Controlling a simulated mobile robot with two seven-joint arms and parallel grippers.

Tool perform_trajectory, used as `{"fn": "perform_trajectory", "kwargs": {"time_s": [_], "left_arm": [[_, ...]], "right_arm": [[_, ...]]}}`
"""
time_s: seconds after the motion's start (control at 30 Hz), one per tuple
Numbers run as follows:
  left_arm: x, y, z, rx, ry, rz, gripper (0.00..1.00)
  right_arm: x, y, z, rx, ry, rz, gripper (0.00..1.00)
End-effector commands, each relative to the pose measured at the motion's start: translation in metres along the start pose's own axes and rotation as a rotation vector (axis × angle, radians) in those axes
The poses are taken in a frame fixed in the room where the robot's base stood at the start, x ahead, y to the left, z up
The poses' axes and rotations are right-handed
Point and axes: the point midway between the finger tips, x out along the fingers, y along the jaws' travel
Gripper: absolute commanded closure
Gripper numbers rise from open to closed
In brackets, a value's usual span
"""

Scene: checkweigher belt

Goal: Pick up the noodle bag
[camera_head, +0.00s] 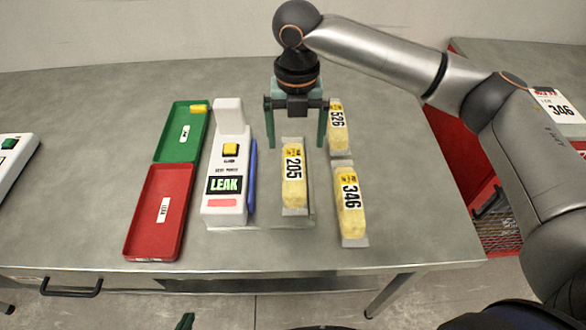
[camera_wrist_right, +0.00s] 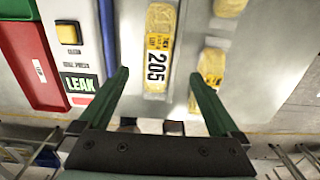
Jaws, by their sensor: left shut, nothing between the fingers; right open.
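Three pale yellow noodle bags with numbered yellow labels lie at the table's middle. Bag 205 (camera_head: 294,190) lies on a flat plate beside the white tester (camera_head: 226,200), whose screen reads LEAK. Bag 346 (camera_head: 351,210) and bag 526 (camera_head: 339,135) lie to its right. My right gripper (camera_head: 296,138) is open, pointing down over the far end of bag 205. In the right wrist view, bag 205 (camera_wrist_right: 158,60) shows between the open fingers (camera_wrist_right: 159,78), with no contact visible. Of my left gripper (camera_head: 185,321), only a green tip shows at the bottom edge; it is shut and empty.
A green tray (camera_head: 180,145) with a small yellow item and a red tray (camera_head: 145,220) lie left of the tester. A blue bar (camera_head: 252,178) stands close by my right gripper's left finger. A red bin (camera_head: 455,150) stands beyond the table's right edge.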

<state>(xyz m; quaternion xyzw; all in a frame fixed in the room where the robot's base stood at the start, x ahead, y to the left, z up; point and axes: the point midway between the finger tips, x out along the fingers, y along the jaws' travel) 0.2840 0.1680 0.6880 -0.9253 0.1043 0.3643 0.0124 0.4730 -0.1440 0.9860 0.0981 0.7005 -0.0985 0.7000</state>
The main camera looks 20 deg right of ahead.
Motion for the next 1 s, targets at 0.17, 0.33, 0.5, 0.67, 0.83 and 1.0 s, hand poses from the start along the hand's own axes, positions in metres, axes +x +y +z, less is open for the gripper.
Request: {"fn": "perform_trajectory", "kwargs": {"time_s": [0.17, 0.33, 0.5, 0.67, 0.83, 1.0], "left_arm": [[0.001, 0.000, 0.001, 0.000, 0.000, 0.000, 1.00], [0.001, 0.000, 0.001, 0.000, 0.000, 0.000, 1.00], [0.002, 0.000, 0.000, 0.001, 0.003, 0.000, 1.00], [0.003, 0.000, -0.001, 0.001, 0.005, 0.000, 1.00], [0.003, 0.000, -0.001, 0.001, 0.005, 0.000, 1.00], [0.003, 0.000, -0.001, 0.001, 0.005, 0.000, 1.00]], "right_arm": [[0.016, 0.000, 0.000, 0.000, -0.001, 0.000, 0.01], [0.036, 0.002, -0.002, 0.000, 0.002, -0.002, 0.01], [0.060, 0.004, -0.002, 0.001, 0.000, -0.001, 0.01], [0.068, 0.004, -0.002, 0.001, -0.002, 0.001, 0.01], [0.068, 0.004, -0.002, 0.001, -0.002, 0.001, 0.01], [0.068, 0.004, -0.002, 0.001, -0.002, 0.001, 0.19]]}}
